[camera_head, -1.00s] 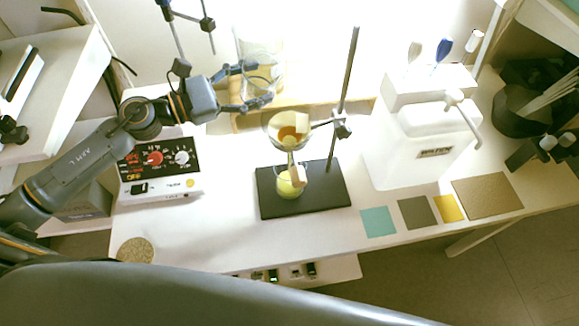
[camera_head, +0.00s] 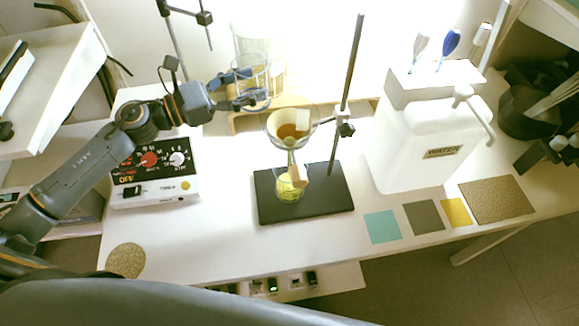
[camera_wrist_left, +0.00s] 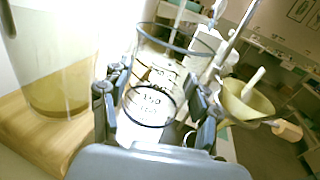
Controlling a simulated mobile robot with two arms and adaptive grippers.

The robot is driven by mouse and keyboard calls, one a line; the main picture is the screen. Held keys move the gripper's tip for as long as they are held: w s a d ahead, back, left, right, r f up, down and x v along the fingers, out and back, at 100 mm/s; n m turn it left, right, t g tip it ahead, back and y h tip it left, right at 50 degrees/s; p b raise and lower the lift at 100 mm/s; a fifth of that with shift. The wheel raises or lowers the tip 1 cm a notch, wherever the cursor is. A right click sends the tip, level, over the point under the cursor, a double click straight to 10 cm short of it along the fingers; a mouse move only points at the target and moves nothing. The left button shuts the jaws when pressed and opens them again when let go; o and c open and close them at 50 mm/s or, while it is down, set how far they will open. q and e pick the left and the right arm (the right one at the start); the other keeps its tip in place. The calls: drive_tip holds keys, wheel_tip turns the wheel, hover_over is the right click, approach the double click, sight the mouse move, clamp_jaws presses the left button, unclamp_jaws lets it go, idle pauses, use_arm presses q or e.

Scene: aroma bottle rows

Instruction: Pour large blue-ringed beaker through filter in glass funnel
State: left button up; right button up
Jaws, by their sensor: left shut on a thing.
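My left gripper (camera_head: 247,89) is shut on the sides of a clear glass beaker with a blue ring (camera_head: 256,99). In the left wrist view the beaker (camera_wrist_left: 150,106) is upright between the fingers, with dark markings and rings; its contents are unclear. In the head view it is behind and left of the glass funnel (camera_head: 287,122), which holds an orange-brown filter. The funnel hangs from a stand (camera_head: 346,90) above a small vessel (camera_head: 289,188) with yellow-green liquid. The funnel also shows at right in the left wrist view (camera_wrist_left: 243,104). My right gripper is out of view.
A larger vessel with yellowish liquid (camera_wrist_left: 62,85) stands left of the gripper in the wrist view. A hotplate (camera_head: 150,168) is at left, a white water container (camera_head: 418,150) at right.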

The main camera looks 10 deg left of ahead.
use_arm(q)
drive_tip(key=w+a+r, duration=0.3)
drive_tip(key=r, duration=0.2)
drive_tip(key=shift+a+r, duration=0.15)
drive_tip(key=shift+a, duration=0.05)
drive_tip(key=shift+w+a, duration=0.1)
drive_tip(key=shift+w, duration=0.05)
idle(1.6)
